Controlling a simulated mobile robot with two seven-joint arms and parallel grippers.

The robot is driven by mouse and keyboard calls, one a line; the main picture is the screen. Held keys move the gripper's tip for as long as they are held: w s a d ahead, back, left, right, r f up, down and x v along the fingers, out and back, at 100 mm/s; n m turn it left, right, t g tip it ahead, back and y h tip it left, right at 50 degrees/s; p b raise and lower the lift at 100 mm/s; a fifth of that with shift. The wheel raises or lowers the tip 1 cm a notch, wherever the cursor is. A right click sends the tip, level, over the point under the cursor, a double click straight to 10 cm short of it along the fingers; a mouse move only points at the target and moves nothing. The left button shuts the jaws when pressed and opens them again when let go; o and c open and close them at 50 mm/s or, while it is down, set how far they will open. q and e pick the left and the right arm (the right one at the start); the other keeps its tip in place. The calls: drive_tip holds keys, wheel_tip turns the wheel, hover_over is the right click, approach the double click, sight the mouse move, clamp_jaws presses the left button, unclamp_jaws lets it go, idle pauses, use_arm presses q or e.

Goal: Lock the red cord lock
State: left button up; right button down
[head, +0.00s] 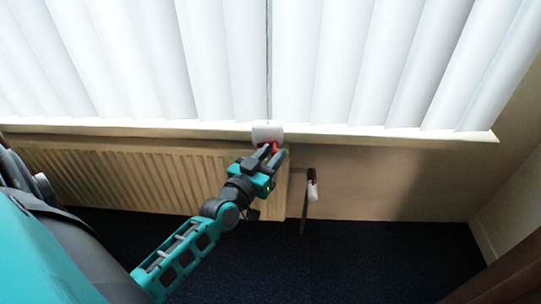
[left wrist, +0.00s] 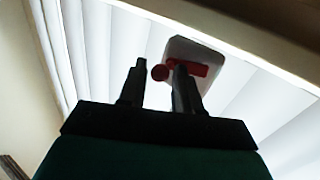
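The red cord lock (head: 271,146) sits on a white housing (head: 267,131) at the window sill, where the blind's cord comes down. In the left wrist view, the cord lock shows as a red round knob (left wrist: 160,72) and a red bar on the white housing (left wrist: 180,48). My left gripper (head: 271,154) is at the cord lock, in front of and just below the housing. In the left wrist view its fingers (left wrist: 160,76) are apart, with the knob showing between their tips. One finger covers part of the red bar. I cannot tell whether a finger touches it. My right gripper is not in view.
White vertical blinds (head: 215,60) hang behind the sill (head: 375,131). A ribbed radiator (head: 120,175) is below it on the left. Dark carpet (head: 380,255) lies clear below.

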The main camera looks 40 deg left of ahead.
use_arm(q)
clamp_jaws()
drive_tip(key=shift+r+p, duration=0.15)
drive_tip(key=shift+p, duration=0.4)
drive_tip(key=m+p, duration=0.1)
drive_tip(key=p, duration=0.1)
drive_tip(key=shift+d+g+p, duration=0.1)
drive_tip(key=shift+g+p, duration=0.2)
drive_tip(key=shift+f+m+g+p, duration=0.25)
drive_tip(key=shift+m+p, duration=0.25)
drive_tip(key=shift+p, duration=0.4)
drive_tip(key=shift+f+m, duration=0.25)
drive_tip(key=shift+m, duration=0.05)
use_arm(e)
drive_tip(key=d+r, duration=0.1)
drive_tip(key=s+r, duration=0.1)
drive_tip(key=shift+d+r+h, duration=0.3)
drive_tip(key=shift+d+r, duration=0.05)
use_arm(q)
drive_tip(key=shift+o, duration=1)
unclamp_jaws()
drive_tip(key=shift+o, duration=0.4)
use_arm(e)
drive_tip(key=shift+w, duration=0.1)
